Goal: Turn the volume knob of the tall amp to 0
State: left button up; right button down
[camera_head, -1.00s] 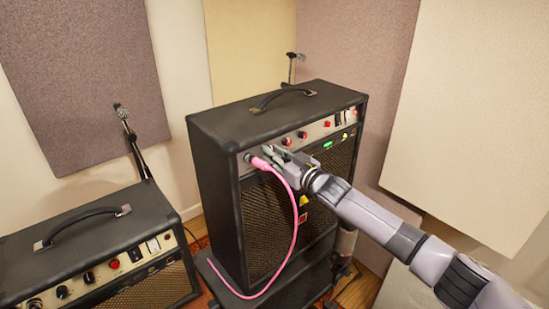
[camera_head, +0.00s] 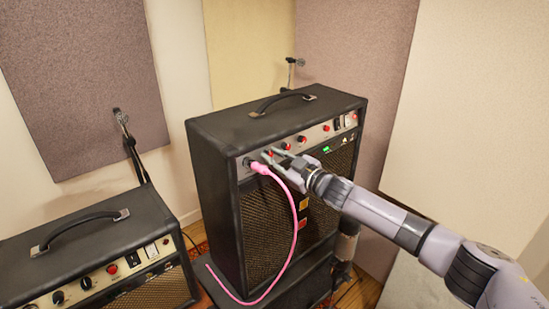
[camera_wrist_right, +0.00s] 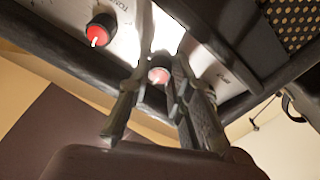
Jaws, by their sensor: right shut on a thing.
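The tall amp (camera_head: 215,165) stands upright in the middle of the head view, with its control panel (camera_head: 314,134) along the upper front. The knob's pointer is hard to read there. A neighbouring red-capped knob (camera_wrist_right: 98,34) with a white pointer line sits apart from the fingers. My left gripper is not in view.
A pink cable (camera_head: 292,225) is plugged in beside my right gripper and hangs down the amp's front. More red knobs (camera_head: 302,139) and switches line the panel. A lower amp (camera_head: 85,245) stands at the left. Microphone stands (camera_head: 133,150) are behind.

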jog(key=c, duration=1.5)
grip_release()
jog(key=shift+o, duration=0.2)
jog(key=shift+s+d, duration=0.1)
jog(key=v, duration=1.1)
jog(key=shift+s+d, duration=0.2)
jog(key=shift+s, duration=0.15)
jog(key=shift+c, duration=0.5)
